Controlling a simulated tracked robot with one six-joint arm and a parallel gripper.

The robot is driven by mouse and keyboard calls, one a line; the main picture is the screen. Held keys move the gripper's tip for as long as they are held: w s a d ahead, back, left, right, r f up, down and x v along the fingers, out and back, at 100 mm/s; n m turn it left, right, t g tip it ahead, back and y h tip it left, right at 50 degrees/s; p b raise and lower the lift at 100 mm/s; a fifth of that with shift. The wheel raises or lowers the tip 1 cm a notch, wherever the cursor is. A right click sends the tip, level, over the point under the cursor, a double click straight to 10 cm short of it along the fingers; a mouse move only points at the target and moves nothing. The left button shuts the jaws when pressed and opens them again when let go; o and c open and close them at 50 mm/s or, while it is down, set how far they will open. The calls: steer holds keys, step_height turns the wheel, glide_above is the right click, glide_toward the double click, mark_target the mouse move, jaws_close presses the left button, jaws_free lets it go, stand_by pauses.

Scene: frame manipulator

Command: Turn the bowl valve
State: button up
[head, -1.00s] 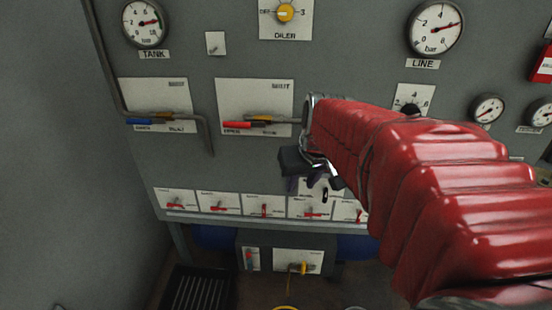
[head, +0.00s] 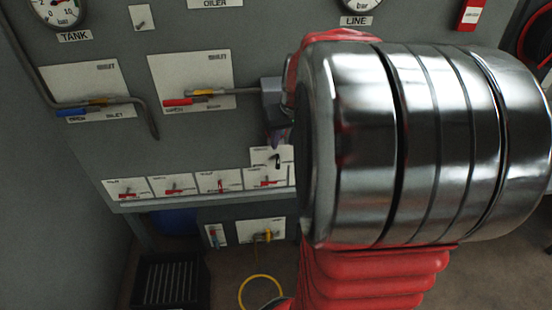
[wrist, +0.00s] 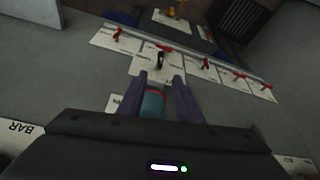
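Small white plates with red-handled valves (head: 174,185) line the bottom of the grey panel; they also show in the wrist view (wrist: 117,36). A plate with a black lever (head: 277,159) sits just above that row; in the wrist view the black lever (wrist: 159,60) is ahead of my fingertips. The labels are too small to read, so I cannot tell which is the bowl valve. My gripper (head: 278,137) is close to the panel, partly hidden by my arm. In the wrist view its purple fingers (wrist: 160,78) are apart. A teal cylinder with a red rim (wrist: 153,104) shows between them.
A red-handled valve (head: 190,101) and a blue-handled valve (head: 85,110) with pipes stand out from the panel above left. A lower box carries a yellow-handled valve (head: 263,236). A black grated crate (head: 170,282) stands on the floor. My arm blocks the right side.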

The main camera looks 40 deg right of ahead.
mark_target(279, 157)
steer(key=x, duration=1.3)
steer(key=shift+c, duration=0.5)
jaws_close()
